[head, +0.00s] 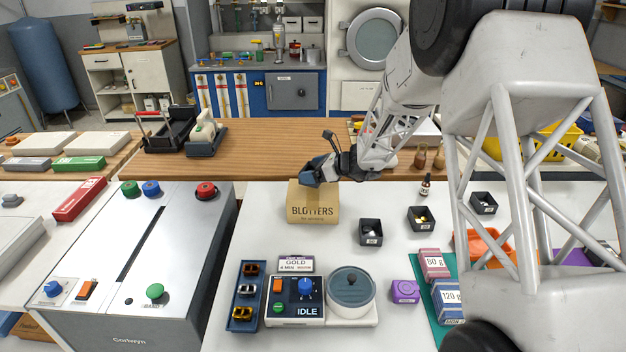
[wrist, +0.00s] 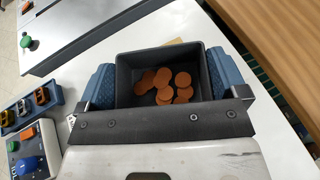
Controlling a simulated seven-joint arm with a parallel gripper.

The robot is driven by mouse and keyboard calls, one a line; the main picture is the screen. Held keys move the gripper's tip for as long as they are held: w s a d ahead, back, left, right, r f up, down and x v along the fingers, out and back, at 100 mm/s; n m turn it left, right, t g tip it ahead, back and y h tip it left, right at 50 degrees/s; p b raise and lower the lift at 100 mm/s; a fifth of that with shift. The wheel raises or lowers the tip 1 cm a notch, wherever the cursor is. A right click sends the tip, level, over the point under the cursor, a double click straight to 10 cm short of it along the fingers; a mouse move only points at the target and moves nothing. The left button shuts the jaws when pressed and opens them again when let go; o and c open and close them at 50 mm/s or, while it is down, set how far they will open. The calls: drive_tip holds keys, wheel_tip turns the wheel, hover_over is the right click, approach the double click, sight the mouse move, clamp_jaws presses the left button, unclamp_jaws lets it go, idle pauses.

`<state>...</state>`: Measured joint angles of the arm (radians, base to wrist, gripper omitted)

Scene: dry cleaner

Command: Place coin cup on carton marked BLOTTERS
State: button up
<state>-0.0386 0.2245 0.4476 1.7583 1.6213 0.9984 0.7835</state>
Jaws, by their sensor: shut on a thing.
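The coin cup (wrist: 158,72) is a dark square open cup with several copper-coloured discs in it. In the wrist view it sits between the blue finger pads of my gripper (wrist: 165,85), which is shut on it. The tan carton marked BLOTTERS (head: 312,213) stands on the white counter in the head view. My gripper (head: 314,173) is at the carton's top, toward its back edge. The cup is mostly hidden by the fingers there, and I cannot tell whether it touches the carton. A sliver of tan shows behind the cup in the wrist view.
Three similar dark cups (head: 371,232) (head: 420,218) (head: 483,203) stand to the right of the carton. A machine with a blue knob (head: 305,288) and a round lidded pot (head: 350,288) are in front. A grey press (head: 135,265) is at left; a wooden counter (head: 260,140) lies behind.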

drive_tip(key=shift+f, duration=0.15)
drive_tip(key=shift+f, duration=1.65)
drive_tip(key=shift+f, duration=0.1)
drive_tip(key=o, duration=0.7)
drive_tip(key=shift+c, duration=0.2)
drive_tip(key=shift+d+r, duration=0.15)
drive_tip(key=shift+r, duration=0.05)
drive_tip(key=v, duration=1.1)
drive_tip(key=shift+s+d, duration=0.2)
drive_tip(key=shift+d, duration=0.05)
drive_tip(key=shift+s+r, duration=0.1)
drive_tip(key=shift+r, duration=0.1)
